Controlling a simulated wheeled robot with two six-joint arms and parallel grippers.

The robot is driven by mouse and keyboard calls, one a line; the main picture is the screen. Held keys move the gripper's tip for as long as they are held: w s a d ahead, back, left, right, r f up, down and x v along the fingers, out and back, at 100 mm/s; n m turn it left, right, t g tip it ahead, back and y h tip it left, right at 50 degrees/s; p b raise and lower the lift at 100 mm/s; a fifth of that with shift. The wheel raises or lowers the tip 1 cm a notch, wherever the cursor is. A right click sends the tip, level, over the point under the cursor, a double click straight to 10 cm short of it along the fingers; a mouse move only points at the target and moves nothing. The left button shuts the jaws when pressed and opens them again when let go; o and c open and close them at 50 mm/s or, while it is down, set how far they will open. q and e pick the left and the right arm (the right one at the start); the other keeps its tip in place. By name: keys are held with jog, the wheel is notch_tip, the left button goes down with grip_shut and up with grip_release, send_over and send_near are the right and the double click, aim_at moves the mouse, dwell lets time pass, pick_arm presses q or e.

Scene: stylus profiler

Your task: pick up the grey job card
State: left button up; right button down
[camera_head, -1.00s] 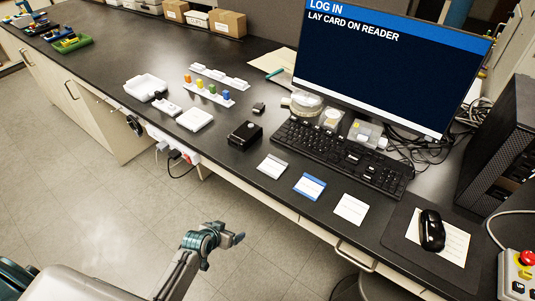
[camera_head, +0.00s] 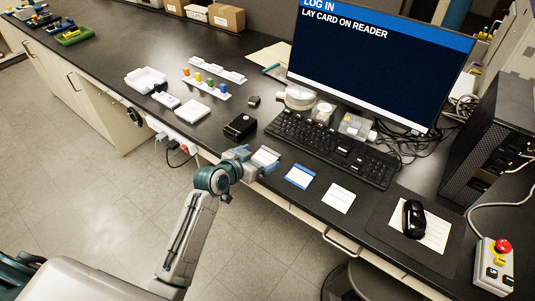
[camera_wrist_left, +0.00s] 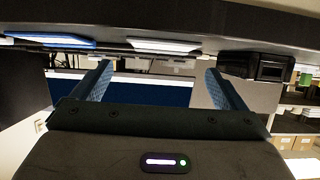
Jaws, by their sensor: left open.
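The grey job card (camera_head: 266,155) lies flat near the front edge of the black counter, partly hidden by my left gripper (camera_head: 260,165). In the left wrist view the counter appears at the top, and a pale card (camera_wrist_left: 165,46), seen almost edge-on, lies between and beyond the fingertips. My left gripper (camera_wrist_left: 162,85) is open there with nothing between its fingers. In the head view it is at the counter's front edge, beside the card; contact cannot be made out. My right gripper is not in view.
A blue-and-white card (camera_head: 299,176) and a white card (camera_head: 338,198) lie to the right. A small black box (camera_head: 239,127) stands to the left, the keyboard (camera_head: 330,147) behind. The monitor (camera_head: 375,65) reads "LAY CARD ON READER". A mouse (camera_head: 413,219) is at far right.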

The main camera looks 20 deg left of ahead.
aim_at(271, 150)
pick_arm(q)
jog(key=shift+w+d+p, duration=0.1)
jog(key=shift+w+p, duration=0.2)
jog(key=shift+w, duration=0.1)
jog(key=p+x, duration=0.1)
jog(key=x, duration=0.2)
jog(key=shift+w+f+p, duration=0.15)
jog(key=shift+f+p, duration=0.05)
jog(key=shift+p, duration=0.1)
jog(key=shift+w+d+f, duration=0.2)
jog(key=shift+w+f, duration=0.05)
jog(key=shift+w, duration=0.15)
jog(key=shift+a, duration=0.1)
jog(key=shift+c, duration=0.8)
jog(key=c, duration=0.7)
jog(key=shift+c, duration=0.9)
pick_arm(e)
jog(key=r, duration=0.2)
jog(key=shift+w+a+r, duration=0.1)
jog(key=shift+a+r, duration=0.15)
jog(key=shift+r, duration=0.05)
pick_arm(q)
jog(key=shift+r, duration=0.1)
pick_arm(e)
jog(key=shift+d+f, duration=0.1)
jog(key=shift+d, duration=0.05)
